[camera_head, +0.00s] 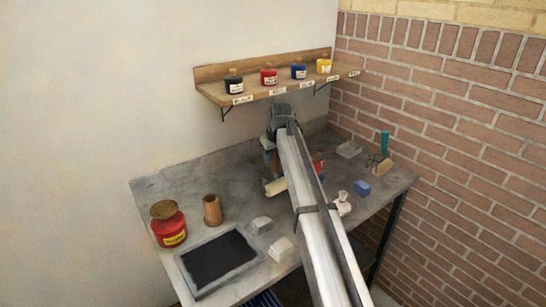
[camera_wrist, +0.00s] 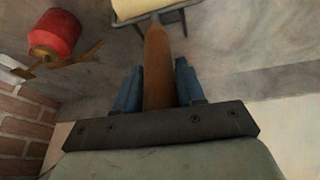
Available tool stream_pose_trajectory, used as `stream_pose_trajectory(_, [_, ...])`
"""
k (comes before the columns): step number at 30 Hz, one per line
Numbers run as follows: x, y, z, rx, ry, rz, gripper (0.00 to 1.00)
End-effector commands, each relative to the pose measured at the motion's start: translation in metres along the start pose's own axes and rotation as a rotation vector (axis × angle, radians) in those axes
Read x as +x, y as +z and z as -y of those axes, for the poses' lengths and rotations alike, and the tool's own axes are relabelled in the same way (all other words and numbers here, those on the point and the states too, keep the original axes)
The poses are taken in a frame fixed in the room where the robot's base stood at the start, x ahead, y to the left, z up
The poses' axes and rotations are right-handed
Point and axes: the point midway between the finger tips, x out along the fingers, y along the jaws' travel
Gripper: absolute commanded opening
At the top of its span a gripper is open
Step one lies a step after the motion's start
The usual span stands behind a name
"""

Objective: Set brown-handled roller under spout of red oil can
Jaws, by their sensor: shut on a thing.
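My gripper (camera_wrist: 158,88) is shut on the brown handle of the roller (camera_wrist: 157,60), with a blue finger on each side. The roller's cream cylinder (camera_wrist: 142,8) shows at the top edge of the wrist view, partly cut off. It also shows in the head view (camera_head: 275,187), just left of my arm. The red oil can (camera_wrist: 55,33) is at the upper left of the wrist view, its brass spout reaching toward the roller, with a gap between them in the picture. In the head view the can (camera_head: 319,158) is mostly hidden behind my arm.
A green-handled roller (camera_head: 380,157) stands at the bench's right, near a blue block (camera_head: 362,188). A red tin (camera_head: 169,228), a brown cylinder (camera_head: 212,210), a dark ink slab (camera_head: 218,258) and pale blocks (camera_head: 280,249) are at the left. A shelf (camera_head: 214,92) with ink jars hangs above.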

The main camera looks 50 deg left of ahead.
Motion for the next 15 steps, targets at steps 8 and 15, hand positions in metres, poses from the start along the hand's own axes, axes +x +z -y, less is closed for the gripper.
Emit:
stream_pose_trajectory(8, [0.002,0.0006,0.0002,0.0,0.0,-0.001,0.12])
stream_pose_trajectory(15, [0.0041,0.0014,0.0003,0.0,0.0,-0.001,0.12])
